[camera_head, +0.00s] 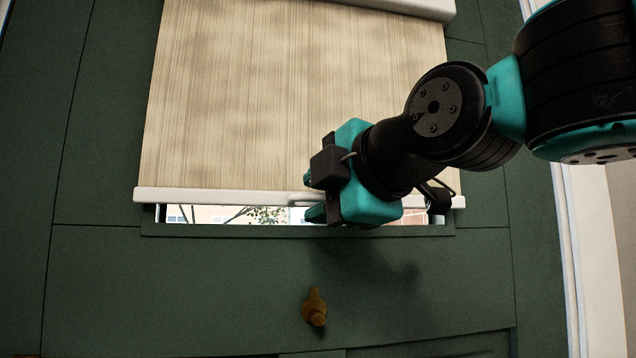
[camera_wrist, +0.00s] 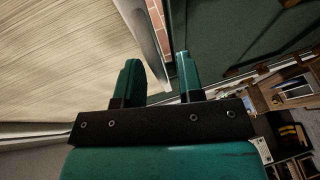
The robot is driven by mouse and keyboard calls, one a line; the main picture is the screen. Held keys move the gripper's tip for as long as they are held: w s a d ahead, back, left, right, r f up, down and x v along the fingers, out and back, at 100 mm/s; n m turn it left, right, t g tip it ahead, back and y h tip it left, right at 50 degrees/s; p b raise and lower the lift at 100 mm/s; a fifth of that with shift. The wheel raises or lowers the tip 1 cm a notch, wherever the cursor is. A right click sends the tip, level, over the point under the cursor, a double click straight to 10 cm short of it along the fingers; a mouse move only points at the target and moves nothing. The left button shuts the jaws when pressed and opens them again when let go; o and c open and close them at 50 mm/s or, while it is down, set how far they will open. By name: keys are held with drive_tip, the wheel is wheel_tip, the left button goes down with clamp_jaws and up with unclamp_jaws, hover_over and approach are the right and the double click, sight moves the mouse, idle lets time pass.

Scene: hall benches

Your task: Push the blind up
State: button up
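The blind (camera_head: 260,90) is a beige, wood-toned sheet that covers most of the window, with a narrow strip of outdoors (camera_head: 265,215) showing below it. Its white bottom bar (camera_head: 215,195) runs across, with a small pale tab (camera_head: 298,198) near its middle. My gripper (camera_head: 312,197) is at this tab, one finger above the bar's line and one below. In the wrist view my gripper (camera_wrist: 158,68) has its fingers apart, with the blind's pale bar (camera_wrist: 143,35) running between them in the picture. I cannot tell whether the fingers touch it. The bar behind the gripper is hidden.
A white roller housing (camera_head: 410,6) is at the top of the blind. A brown knob-like fitting (camera_head: 314,308) sticks out of the dark green wall (camera_head: 200,290) below the window. Shelves with objects (camera_wrist: 290,130) show at the right in the wrist view.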

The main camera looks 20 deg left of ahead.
drive_tip(key=shift+w+a+f, duration=0.1)
drive_tip(key=shift+w+a, duration=0.05)
drive_tip(key=shift+a, duration=0.15)
clamp_jaws()
